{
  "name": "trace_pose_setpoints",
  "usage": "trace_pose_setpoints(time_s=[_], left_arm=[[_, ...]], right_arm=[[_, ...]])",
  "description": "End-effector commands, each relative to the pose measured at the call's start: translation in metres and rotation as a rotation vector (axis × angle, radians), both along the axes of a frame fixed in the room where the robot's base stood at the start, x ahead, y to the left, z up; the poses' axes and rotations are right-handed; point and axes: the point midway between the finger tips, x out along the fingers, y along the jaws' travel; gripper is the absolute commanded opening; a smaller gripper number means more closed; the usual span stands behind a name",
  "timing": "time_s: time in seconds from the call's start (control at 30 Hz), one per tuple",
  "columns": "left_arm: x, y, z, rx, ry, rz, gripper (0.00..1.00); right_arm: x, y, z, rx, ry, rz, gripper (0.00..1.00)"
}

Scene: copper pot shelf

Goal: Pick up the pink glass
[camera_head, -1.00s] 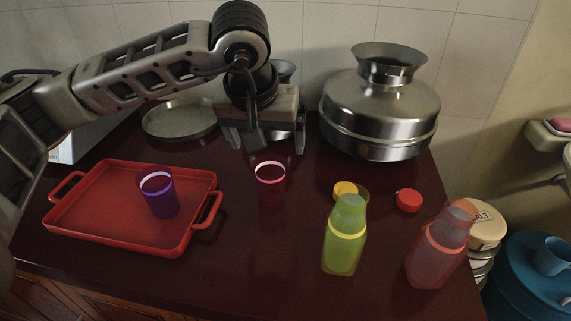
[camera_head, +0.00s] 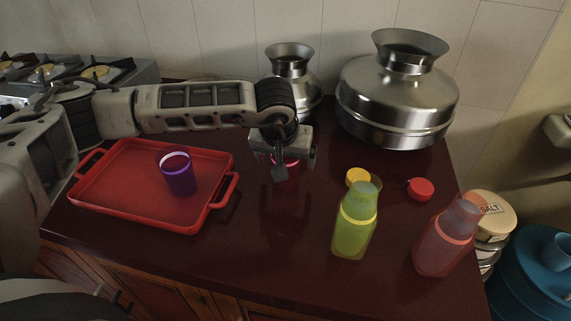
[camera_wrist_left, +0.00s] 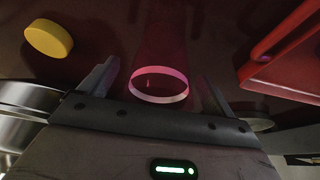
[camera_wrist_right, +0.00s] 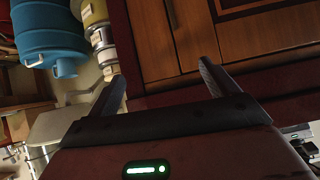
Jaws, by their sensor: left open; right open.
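The pink glass (camera_head: 288,161) stands on the dark red counter, mostly hidden behind my left gripper in the head view. Its pale pink rim shows clearly in the left wrist view (camera_wrist_left: 159,85), lying between the two fingers. My left gripper (camera_head: 286,172) is open, with one finger on each side of the glass. I cannot tell whether the fingers touch it. My right gripper (camera_wrist_right: 165,80) is open and empty in the right wrist view, facing wooden cabinet doors below the counter.
A red tray (camera_head: 125,207) holding a purple glass (camera_head: 178,174) is at left. A green bottle (camera_head: 355,225) and a red bottle (camera_head: 443,240) stand front right, with yellow (camera_head: 357,177) and red (camera_head: 421,188) caps behind. Steel pots (camera_head: 394,95) stand at the back.

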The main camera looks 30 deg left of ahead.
Motion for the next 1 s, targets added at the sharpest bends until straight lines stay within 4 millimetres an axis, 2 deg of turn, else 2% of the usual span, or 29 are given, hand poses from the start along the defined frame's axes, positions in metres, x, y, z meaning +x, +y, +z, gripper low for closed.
trace_pose_setpoints(time_s=[0.13, 0.37, 0.47, 0.57, 1.0], left_arm=[[0.006, 0.001, -0.014, -0.001, 0.0, 0.0, 0.9], [0.007, 0.001, -0.016, 0.0, -0.001, -0.001, 0.9], [0.007, 0.001, -0.016, -0.002, -0.001, -0.001, 0.68], [0.007, 0.001, -0.016, -0.001, -0.001, 0.0, 0.4], [0.008, 0.001, -0.008, -0.002, -0.005, 0.0, 0.39]], right_arm=[[0.0, -0.001, -0.001, -0.003, 0.005, -0.002, 0.86], [-0.002, -0.002, -0.006, -0.006, 0.016, -0.003, 0.86], [-0.003, -0.002, -0.006, -0.006, 0.016, -0.003, 0.86], [-0.004, -0.002, -0.006, -0.007, 0.017, -0.003, 0.86], [-0.004, -0.003, -0.004, -0.009, 0.013, 0.001, 0.86]])
